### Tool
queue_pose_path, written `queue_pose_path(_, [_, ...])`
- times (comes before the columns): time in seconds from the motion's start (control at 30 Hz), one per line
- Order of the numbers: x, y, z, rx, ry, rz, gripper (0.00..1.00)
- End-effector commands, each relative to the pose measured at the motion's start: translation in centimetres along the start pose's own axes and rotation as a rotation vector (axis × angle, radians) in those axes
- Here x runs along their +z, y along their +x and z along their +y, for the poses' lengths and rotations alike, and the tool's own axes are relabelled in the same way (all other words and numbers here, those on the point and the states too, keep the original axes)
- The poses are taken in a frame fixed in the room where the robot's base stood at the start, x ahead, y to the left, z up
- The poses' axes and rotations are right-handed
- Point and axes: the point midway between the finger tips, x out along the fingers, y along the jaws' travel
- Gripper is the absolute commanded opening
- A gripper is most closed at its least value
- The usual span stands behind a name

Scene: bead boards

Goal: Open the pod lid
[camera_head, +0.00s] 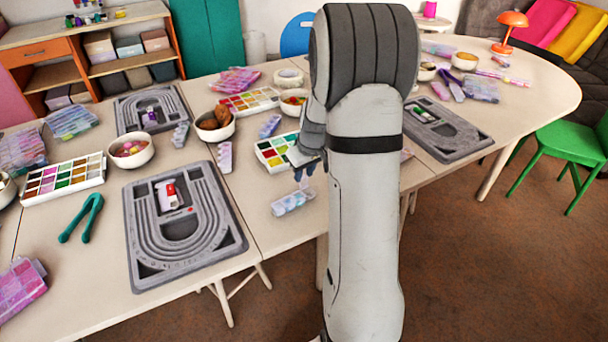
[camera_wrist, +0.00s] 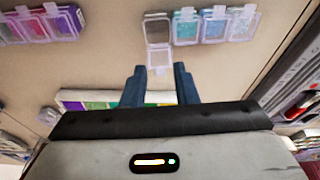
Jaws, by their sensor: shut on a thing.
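A pod strip (camera_head: 292,203) lies near the table's front edge, below my gripper (camera_head: 302,171). In the wrist view the strip (camera_wrist: 214,29) has clear pods in a row, some with blue or teal contents. At its left end, one pod lid (camera_wrist: 159,58) stands out from its pod (camera_wrist: 157,29), swung open toward my gripper. My gripper (camera_wrist: 160,72) is shut on this lid, with its dark blue fingertips on either side of it. The exact contact at the fingertips is hard to see, and my arm hides part of the table.
A paint-like bead tray (camera_head: 272,153) sits just behind the strip. Another pod strip (camera_head: 225,157) and a grey bead board (camera_head: 215,205) lie to the left. A brown-filled bowl (camera_head: 215,125) stands further back. Some bare tabletop (camera_head: 262,225) lies left of the strip.

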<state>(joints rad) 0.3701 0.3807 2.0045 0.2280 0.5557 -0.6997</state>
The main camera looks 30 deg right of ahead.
Motion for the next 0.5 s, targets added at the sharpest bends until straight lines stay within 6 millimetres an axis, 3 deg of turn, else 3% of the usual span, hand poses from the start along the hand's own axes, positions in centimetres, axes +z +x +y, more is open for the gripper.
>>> queue_pose_path(0.17, [-0.02,-0.04,0.01,0.000,0.000,-0.001,0.04])
queue_pose_path(0.2, [-0.02,-0.04,0.00,0.000,0.000,-0.001,0.28])
queue_pose_path(0.27, [-0.02,-0.04,0.00,0.000,0.000,-0.001,0.33])
queue_pose_path(0.5, [-0.05,-0.11,-0.01,0.000,0.000,-0.001,0.34])
